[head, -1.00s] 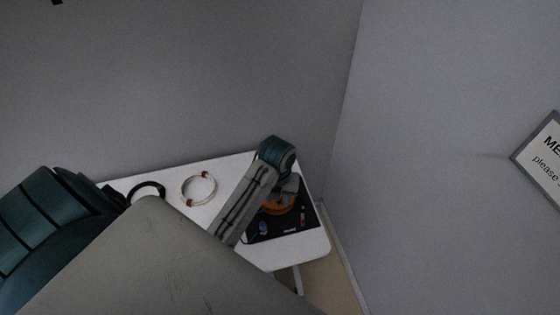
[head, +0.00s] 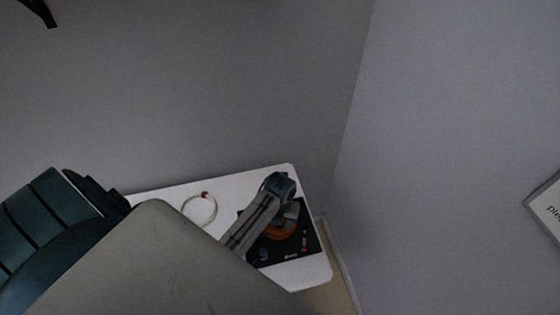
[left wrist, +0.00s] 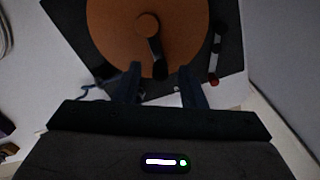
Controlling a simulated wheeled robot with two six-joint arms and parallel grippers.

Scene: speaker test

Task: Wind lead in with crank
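An orange round reel (head: 280,232) lies on a black mat on the white table, partly covered by my left wrist. The left wrist view shows it close up as an orange disc (left wrist: 110,28) with a brown hub knob (left wrist: 147,25). A dark crank handle (left wrist: 156,50) runs from the hub toward my gripper. My left gripper (left wrist: 158,74) is open, its two dark fingers apart at the reel's near edge, with the handle's end roughly between them. Contact cannot be told. A pale coiled lead (head: 185,212) with a red end lies left of the reel. My right gripper is not in view.
The black mat (head: 312,242) carries small items, including a red-and-white one (head: 304,241) and a blue one (head: 263,254). The white table (head: 165,194) stands against grey walls in a corner. A framed sign (head: 549,208) hangs on the right wall.

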